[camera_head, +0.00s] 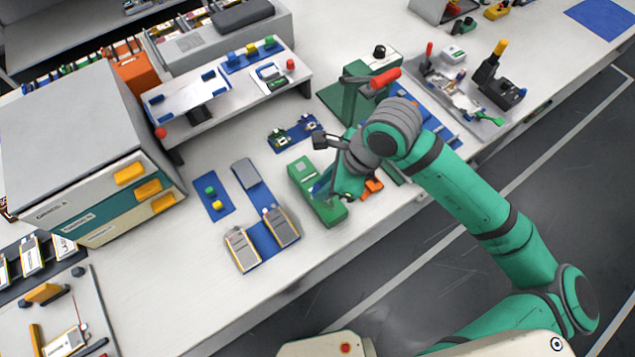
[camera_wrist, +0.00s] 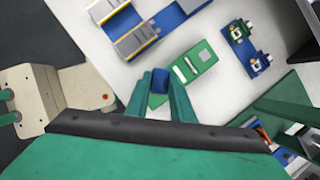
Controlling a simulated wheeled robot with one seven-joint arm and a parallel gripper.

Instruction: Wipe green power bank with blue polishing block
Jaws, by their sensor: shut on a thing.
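The green power bank (camera_head: 304,175) lies flat on the white bench in the head view, with a small grey panel on its upper end. It also shows in the wrist view (camera_wrist: 201,56), partly hidden behind the gripper. My gripper (camera_wrist: 160,78) is shut on the blue polishing block (camera_wrist: 160,80), held between its two green fingertips. In the head view my gripper (camera_head: 326,188) is over the power bank's right side. The block overlaps the power bank in the wrist view; I cannot tell whether they touch.
Left of the power bank, a blue mat (camera_head: 258,194) carries pouch cells (camera_head: 282,227) and a grey block. A blue strip with small parts (camera_head: 294,134) lies behind. A green press (camera_head: 350,97) stands behind my arm. The bench's front edge (camera_head: 365,246) is close by.

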